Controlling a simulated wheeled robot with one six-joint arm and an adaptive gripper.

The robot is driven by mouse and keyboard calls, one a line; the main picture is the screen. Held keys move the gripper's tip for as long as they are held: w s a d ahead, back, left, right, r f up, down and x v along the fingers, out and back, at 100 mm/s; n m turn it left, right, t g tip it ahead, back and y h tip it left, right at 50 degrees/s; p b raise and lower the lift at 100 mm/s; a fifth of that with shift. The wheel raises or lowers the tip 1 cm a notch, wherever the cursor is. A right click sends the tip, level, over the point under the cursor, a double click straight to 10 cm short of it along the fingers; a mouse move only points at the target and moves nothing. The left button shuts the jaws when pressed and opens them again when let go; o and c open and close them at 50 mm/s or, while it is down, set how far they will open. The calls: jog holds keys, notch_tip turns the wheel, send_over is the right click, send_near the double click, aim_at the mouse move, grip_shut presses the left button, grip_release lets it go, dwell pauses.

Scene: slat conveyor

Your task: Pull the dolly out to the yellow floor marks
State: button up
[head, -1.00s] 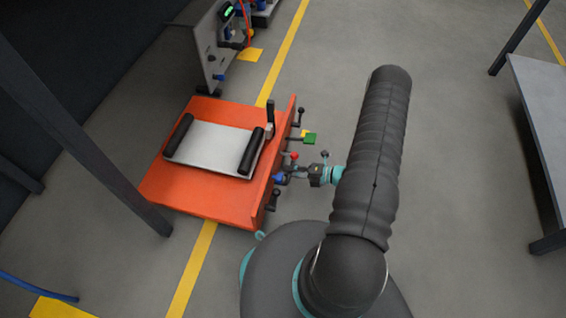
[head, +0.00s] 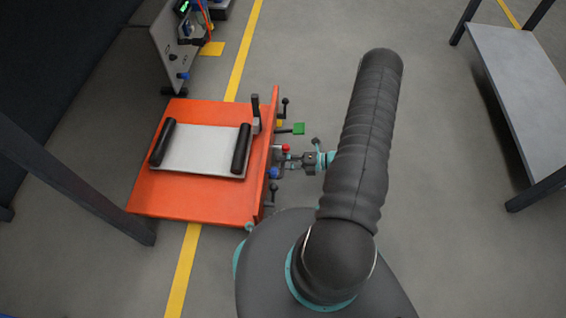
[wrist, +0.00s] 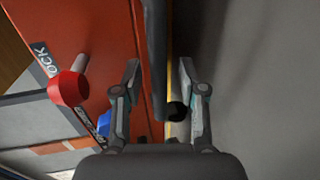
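The orange dolly (head: 195,202) stands across the yellow floor line in the head view, carrying a pale plate with two black rollers. Its raised right side has levers with a red knob (head: 285,149), a blue knob (head: 273,173) and a green piece (head: 298,128). My gripper (head: 294,161) is close beside that side. In the wrist view, my gripper (wrist: 159,68) has its fingers apart either side of a dark upright bar (wrist: 156,50), with a gap on the right. Contact with the bar cannot be made out. The red knob (wrist: 68,88) is left of the fingers.
A dark post (head: 85,190) stands close at the dolly's left. A grey table (head: 525,90) is at the right. The floor between dolly and table is free.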

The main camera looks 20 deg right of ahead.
jog(key=shift+s, duration=0.1)
jog(key=v, duration=1.1)
jog(key=shift+d, duration=0.35)
jog(key=shift+s, duration=0.15)
